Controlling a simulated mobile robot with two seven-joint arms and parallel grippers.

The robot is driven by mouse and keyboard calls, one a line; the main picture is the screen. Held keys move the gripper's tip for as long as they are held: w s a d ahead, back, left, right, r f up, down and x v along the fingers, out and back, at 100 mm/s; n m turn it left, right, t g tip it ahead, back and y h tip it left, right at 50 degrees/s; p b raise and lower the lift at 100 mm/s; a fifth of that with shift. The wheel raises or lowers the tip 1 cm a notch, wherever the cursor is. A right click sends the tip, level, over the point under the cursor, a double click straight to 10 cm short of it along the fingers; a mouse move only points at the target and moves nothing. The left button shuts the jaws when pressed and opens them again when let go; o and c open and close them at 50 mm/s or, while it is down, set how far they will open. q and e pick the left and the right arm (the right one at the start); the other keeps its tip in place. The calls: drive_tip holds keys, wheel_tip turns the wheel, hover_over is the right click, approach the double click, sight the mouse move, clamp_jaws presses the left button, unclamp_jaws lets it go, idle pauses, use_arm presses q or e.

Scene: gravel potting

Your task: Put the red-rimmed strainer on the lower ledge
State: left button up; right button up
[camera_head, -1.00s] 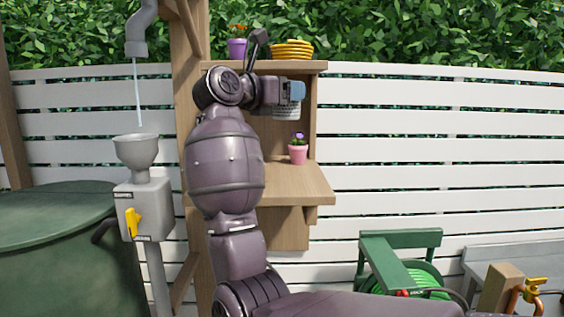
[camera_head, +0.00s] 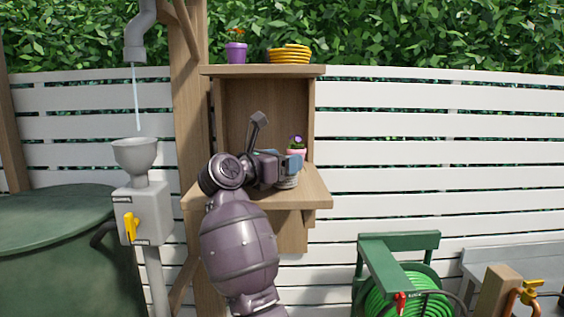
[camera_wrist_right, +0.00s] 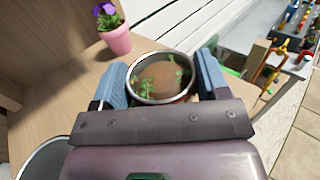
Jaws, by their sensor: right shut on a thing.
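My right gripper (camera_head: 287,165) is shut on a round mesh strainer (camera_head: 288,182) at the lower ledge (camera_head: 316,190). In the right wrist view its blue fingers (camera_wrist_right: 163,85) stand on either side of the strainer (camera_wrist_right: 160,76). The strainer's rim looks pale grey; I see no red on it. Brown matter and green sprigs show inside the rim. The strainer is roughly upright over the ledge's front right part; I cannot tell whether its base touches the wood. The gripper hides part of it in the head view. My left gripper is not in view.
A pink pot with purple flowers (camera_wrist_right: 117,41) stands on the ledge behind the strainer. The upper shelf (camera_head: 262,71) holds a purple pot (camera_head: 236,52) and stacked yellow dishes (camera_head: 289,53). A grey funnel (camera_head: 136,152) under running water stands left. A green hose reel (camera_head: 400,240) is lower right.

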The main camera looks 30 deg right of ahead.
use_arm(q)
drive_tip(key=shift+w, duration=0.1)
use_arm(e)
drive_tip(key=shift+f, duration=0.15)
drive_tip(key=shift+f, duration=0.2)
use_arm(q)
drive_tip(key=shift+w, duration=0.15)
use_arm(e)
drive_tip(key=o, duration=0.7)
drive_tip(key=shift+c, duration=0.2)
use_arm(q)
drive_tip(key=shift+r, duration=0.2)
use_arm(e)
drive_tip(key=shift+a+r, duration=0.1)
drive_tip(key=shift+r, duration=0.15)
